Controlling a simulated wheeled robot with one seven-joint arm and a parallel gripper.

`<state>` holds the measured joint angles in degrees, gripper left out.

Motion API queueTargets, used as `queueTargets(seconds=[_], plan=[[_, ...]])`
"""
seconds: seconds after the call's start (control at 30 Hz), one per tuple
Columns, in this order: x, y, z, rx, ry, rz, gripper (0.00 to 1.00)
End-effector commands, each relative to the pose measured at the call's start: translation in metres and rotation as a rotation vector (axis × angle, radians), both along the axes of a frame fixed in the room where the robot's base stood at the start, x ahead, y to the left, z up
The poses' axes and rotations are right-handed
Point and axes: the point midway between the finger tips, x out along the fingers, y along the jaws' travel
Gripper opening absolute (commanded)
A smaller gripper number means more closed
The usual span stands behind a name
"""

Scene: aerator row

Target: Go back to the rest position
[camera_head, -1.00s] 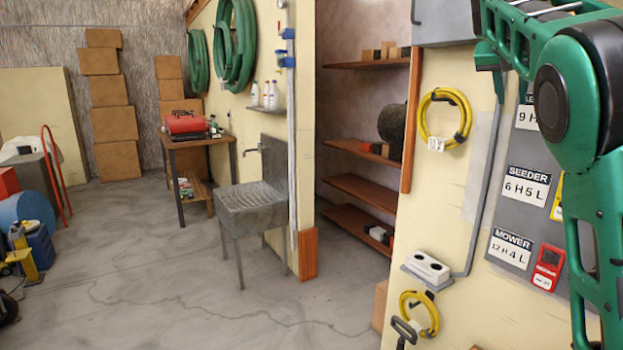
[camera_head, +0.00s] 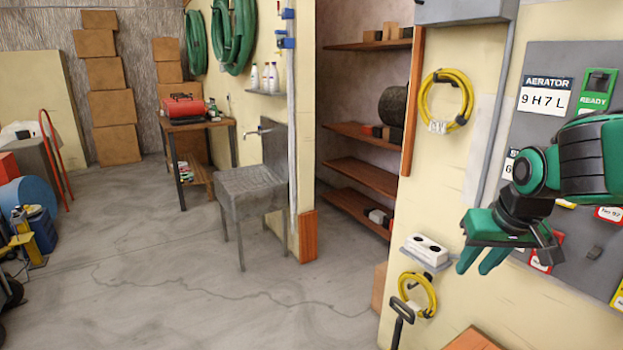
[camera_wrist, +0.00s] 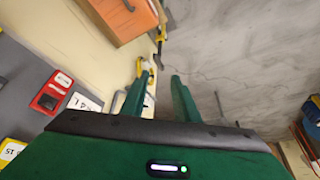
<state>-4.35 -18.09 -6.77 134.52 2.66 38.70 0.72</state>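My gripper (camera_head: 478,268) hangs in front of the cream wall at the right of the head view, with its two green fingers pointing down and left. In the wrist view the fingers (camera_wrist: 160,86) stand apart with a gap between them. The gripper is open and I see nothing held in it. My forearm covers part of the grey board (camera_head: 540,60) on the wall. The board carries an AERATOR sign (camera_head: 545,97) reading 9 H 7 L and a green READY tag (camera_head: 595,100). Other signs and red tags are partly hidden behind my arm.
A white socket box (camera_head: 427,250) and coiled yellow cables (camera_head: 446,100) are on the wall left of my gripper. An orange-brown wooden top (camera_head: 475,341) shows below. A metal sink (camera_head: 252,190) stands farther back. The concrete floor (camera_head: 190,285) is mostly clear.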

Motion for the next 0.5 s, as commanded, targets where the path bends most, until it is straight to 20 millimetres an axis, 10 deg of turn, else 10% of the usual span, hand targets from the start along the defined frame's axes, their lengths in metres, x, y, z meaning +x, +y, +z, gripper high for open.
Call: queueTargets(seconds=[0.3,0.5], plan=[[-0.058,0.030,-0.044,-0.019,0.028,0.090,0.28],[-0.088,-0.008,-0.049,-0.011,0.110,-0.031,0.28]])
